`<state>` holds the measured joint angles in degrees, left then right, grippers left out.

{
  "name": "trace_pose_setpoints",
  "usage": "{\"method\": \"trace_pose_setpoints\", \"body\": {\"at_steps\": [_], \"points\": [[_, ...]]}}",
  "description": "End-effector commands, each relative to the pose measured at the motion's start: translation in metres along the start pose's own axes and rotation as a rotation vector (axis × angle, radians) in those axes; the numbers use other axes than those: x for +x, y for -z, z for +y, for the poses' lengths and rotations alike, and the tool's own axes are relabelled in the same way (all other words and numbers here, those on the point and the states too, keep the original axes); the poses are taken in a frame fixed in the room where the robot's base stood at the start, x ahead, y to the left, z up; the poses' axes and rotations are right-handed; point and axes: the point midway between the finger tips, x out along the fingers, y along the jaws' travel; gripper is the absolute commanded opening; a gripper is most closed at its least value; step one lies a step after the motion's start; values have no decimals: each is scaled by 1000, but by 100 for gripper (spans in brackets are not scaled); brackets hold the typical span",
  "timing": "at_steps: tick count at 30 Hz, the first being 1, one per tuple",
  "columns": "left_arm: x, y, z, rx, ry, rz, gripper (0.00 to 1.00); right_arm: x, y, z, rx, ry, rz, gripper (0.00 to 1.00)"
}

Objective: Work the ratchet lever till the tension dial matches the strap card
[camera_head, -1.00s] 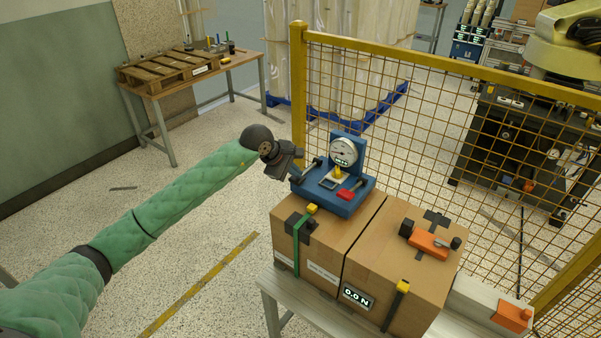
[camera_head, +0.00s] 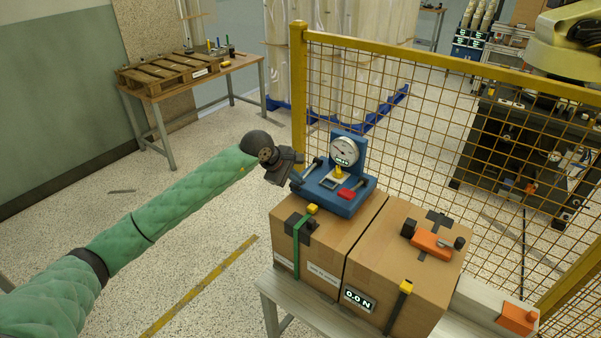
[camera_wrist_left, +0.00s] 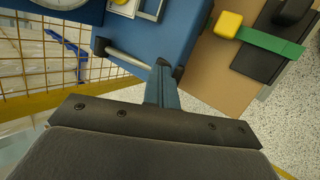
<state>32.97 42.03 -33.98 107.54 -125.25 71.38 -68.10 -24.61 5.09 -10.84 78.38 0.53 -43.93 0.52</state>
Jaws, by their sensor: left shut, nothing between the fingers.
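A blue tensioner (camera_head: 345,207) stands on the left cardboard box, with a round white dial (camera_head: 344,150) on its upright back and a small digital readout below, too small to read. A grey bar lever (camera_head: 312,164) with dark ends is on its left side; it also shows in the wrist view (camera_wrist_left: 128,58). My left gripper (camera_head: 298,181) is at the tensioner's left edge. In the wrist view its fingers (camera_wrist_left: 164,88) are together, empty, by the lever's near end; whether they touch it I cannot tell. I cannot make out the strap card. My right gripper is out of view.
Two cardboard boxes (camera_head: 400,235) stand on a grey table. An orange-handled tool (camera_head: 432,243) lies on the right box. A yellow-framed mesh fence (camera_head: 450,110) stands close behind. Open floor lies left.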

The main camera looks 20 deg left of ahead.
Motion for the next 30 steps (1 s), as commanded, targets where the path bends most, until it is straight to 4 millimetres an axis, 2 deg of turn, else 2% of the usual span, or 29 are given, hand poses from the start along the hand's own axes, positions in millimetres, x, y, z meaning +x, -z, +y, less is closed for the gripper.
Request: {"method": "trace_pose_setpoints", "body": {"at_steps": [30], "points": [[-63,-19,49,1,-1,0,0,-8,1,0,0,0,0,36]]}}
